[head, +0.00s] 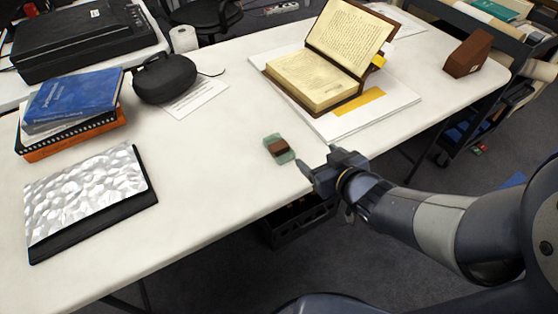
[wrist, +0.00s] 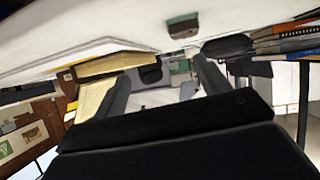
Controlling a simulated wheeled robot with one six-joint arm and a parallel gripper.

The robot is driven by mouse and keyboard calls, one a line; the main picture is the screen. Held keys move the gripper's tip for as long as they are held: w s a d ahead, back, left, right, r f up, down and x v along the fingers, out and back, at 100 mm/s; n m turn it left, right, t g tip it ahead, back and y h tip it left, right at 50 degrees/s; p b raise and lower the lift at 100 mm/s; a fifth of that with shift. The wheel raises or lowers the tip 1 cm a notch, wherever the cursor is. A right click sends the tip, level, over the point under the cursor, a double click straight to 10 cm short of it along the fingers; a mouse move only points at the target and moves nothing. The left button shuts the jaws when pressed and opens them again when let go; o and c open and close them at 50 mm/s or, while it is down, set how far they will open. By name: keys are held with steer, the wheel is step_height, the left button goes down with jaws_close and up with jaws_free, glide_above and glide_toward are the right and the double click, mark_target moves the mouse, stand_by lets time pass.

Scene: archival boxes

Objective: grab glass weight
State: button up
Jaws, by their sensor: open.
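The glass weight (head: 279,149) is a small greenish clear block with a brown patch on top. It lies on the white table (head: 215,195) near the front edge, right of the table's middle in the head view. In the wrist view the glass weight (wrist: 183,25) shows near the top, beyond the fingers. My gripper (head: 317,167) is just right of the weight and near the table edge, apart from it. Its fingers are spread and nothing is between them. In the wrist view my gripper (wrist: 160,75) also appears open and empty.
An open old book (head: 315,80) lies on white boards behind the weight. A black case (head: 164,78), stacked books (head: 75,95) and a silver-patterned folder (head: 85,195) stand to the left. A brown wedge (head: 468,54) is at the far right. The table around the weight is clear.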

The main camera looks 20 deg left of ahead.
mark_target(280, 147)
steer(key=a+f, duration=0.1)
steer(key=s+a+f+y, duration=0.1)
steer(key=shift+a+g+b, duration=0.3)
steer(key=shift+a+g, duration=0.05)
steer(key=shift+g, duration=0.05)
steer(key=shift+n, duration=0.3)
steer(key=b+x, duration=0.1)
steer(key=x, duration=0.3)
steer(key=shift+a, duration=0.4)
steer(key=shift+y, duration=0.3)
steer(key=shift+b+x, duration=0.6)
steer(key=shift+x, duration=2.45)
steer(key=shift+s+a, duration=0.1)
steer(key=shift+c, duration=0.2)
steer(key=shift+r, duration=0.1)
steer(key=c, duration=1.2)
